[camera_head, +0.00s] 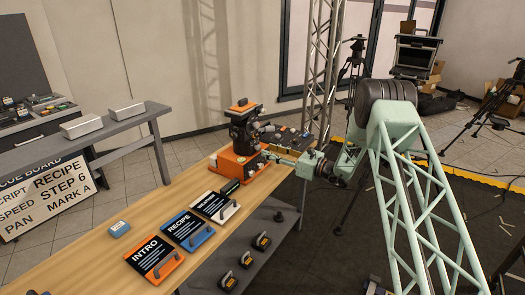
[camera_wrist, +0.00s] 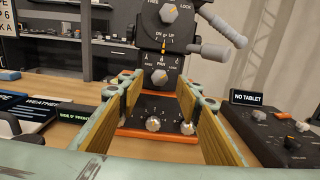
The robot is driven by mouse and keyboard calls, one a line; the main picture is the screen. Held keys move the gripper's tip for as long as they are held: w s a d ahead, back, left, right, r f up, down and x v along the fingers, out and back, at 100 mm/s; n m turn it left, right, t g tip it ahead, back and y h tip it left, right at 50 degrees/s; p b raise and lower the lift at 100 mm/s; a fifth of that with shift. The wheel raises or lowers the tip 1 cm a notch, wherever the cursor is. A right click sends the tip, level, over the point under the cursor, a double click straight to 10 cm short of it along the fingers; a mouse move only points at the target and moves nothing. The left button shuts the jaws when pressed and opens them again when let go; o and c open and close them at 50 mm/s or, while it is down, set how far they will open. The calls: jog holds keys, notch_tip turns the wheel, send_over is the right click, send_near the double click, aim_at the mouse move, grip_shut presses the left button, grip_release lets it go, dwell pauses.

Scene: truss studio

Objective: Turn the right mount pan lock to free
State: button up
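The right mount (camera_head: 243,130) is a dark head on an orange base at the far end of the wooden bench. In the wrist view, a grey knob (camera_wrist: 159,76) sits on its lower panel beside the word PAN, with small lettering on both sides that I cannot read surely. A larger grey knob (camera_wrist: 170,14) sits above between FREE and LOCK. My gripper (camera_wrist: 158,92) is open and empty, its fingers either side of the lower knob in the picture and apparently short of it. In the head view my gripper (camera_head: 285,157) points at the mount from the right.
A handle (camera_wrist: 215,52) juts right from the head. A dark control box (camera_wrist: 285,135) and a NO TABLET sign (camera_wrist: 246,98) stand at right. Recipe cards (camera_head: 188,230) lie on the bench; a truss (camera_head: 322,70) rises behind.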

aim_at(260, 148)
jog(key=shift+x, duration=2.35)
jog(key=c, duration=0.8)
jog(key=shift+c, duration=0.2)
